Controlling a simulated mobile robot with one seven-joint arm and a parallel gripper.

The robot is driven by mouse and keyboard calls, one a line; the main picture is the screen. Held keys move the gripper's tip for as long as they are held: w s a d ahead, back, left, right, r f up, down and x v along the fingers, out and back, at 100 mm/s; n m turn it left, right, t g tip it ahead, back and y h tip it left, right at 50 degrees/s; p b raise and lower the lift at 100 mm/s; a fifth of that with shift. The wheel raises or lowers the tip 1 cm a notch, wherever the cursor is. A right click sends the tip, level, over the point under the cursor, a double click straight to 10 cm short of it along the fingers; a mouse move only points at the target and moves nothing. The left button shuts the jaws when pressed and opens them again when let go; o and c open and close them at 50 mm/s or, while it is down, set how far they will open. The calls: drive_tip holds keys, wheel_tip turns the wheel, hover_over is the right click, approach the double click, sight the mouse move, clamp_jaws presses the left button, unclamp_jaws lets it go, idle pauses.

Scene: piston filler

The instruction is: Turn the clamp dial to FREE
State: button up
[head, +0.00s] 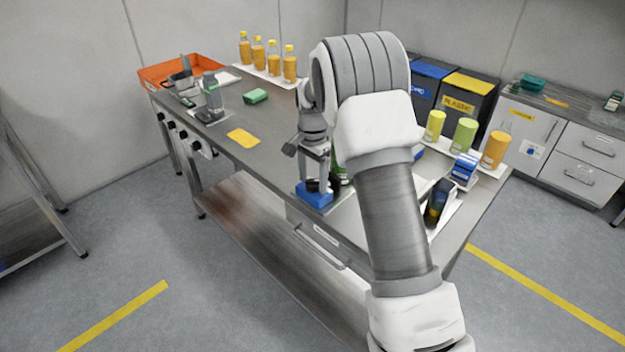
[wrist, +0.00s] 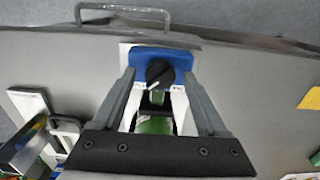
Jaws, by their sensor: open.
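The clamp dial (wrist: 160,72) is a round black knob with a pale pointer mark, set on a blue block (wrist: 189,62). The pointer mark aims toward the lower left in the wrist view. I cannot read any FREE label. My gripper (wrist: 157,77) is open, its two grey fingers extending to either side of the dial with gaps; I cannot tell how far above it they end. In the head view the blue block (head: 314,197) stands near the table's front edge, below my gripper (head: 314,172). A green object (wrist: 154,126) shows behind the dial, between the fingers.
The steel table (head: 262,165) has a drawer handle (wrist: 122,10) at its front. Bottles (head: 464,135) and a dark box (head: 437,202) stand right of my arm.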

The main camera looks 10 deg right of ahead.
drive_tip(key=shift+f, duration=0.2)
drive_tip(key=shift+c, duration=0.2)
clamp_jaws()
